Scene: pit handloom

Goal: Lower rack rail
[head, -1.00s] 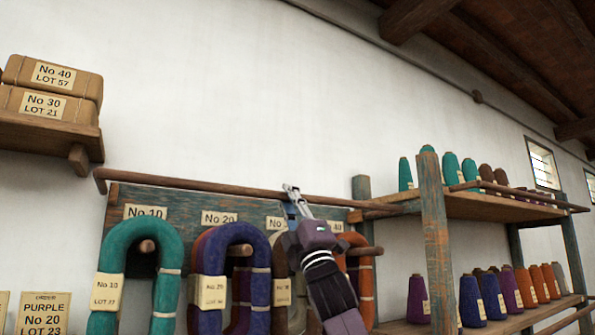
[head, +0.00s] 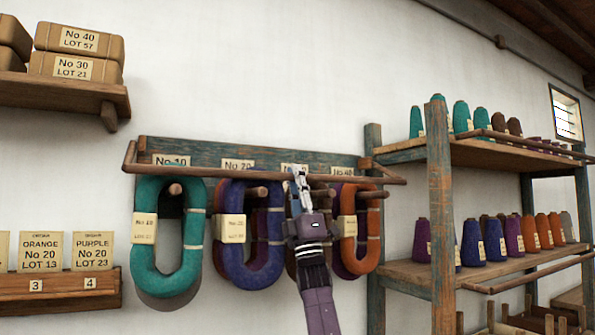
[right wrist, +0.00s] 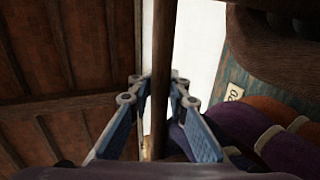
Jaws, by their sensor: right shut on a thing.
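The rack rail (head: 345,179) is a long brown wooden bar. In the head view it runs across the front of the blue-green rack board (head: 210,150), just below the upper edge of the number labels. My right gripper (head: 299,172) is shut on the rail, right of its middle. In the right wrist view the rail (right wrist: 161,60) passes between the two fingers (right wrist: 158,90). Hanks of yarn hang on pegs under the board: a teal one (head: 143,245), a purple-blue one (head: 233,258) and an orange one (head: 372,230). My gripper and arm hide most of the No 30 hank. My left gripper is out of view.
A wooden shelf unit (head: 440,210) with several yarn cones stands close to the rail's right end. Wall shelves with wrapped bundles (head: 75,67) and label cards (head: 40,252) are at the left. The white wall above the rack is clear.

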